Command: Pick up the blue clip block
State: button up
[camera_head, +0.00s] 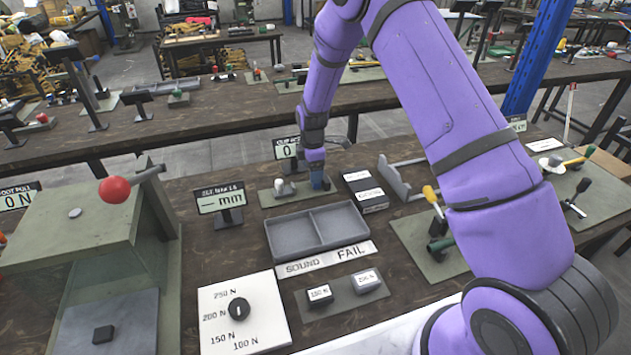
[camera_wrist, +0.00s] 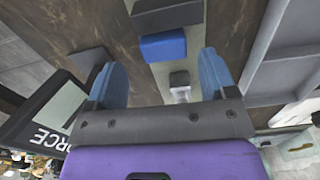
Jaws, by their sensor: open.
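The blue clip block (camera_wrist: 163,46) shows in the wrist view, lying on a grey-green plate (camera_wrist: 196,40) between and just beyond my gripper's fingertips. My gripper (camera_wrist: 163,62) is open, with one blue finger on each side and nothing held between them. In the head view my gripper (camera_head: 318,180) points down over the right part of the green plate (camera_head: 270,199). The blue clip block cannot be told apart from the blue fingers there. A small dark block (camera_wrist: 179,78) with a pale piece beside it sits on the same plate, nearer my palm.
A grey two-compartment tray (camera_head: 316,228) lies in front of the plate. A black box with white labels (camera_head: 366,193) stands right of my gripper. A display sign (camera_head: 221,198) is to the left and a clip-force sign (camera_head: 287,148) behind. A press with a red knob (camera_head: 115,190) stands far left.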

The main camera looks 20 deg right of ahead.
jog(key=f, duration=0.4)
jog(key=shift+s+f, duration=0.1)
jog(key=shift+s, duration=0.15)
jog(key=c, duration=1.1)
jog(key=shift+o, duration=0.2)
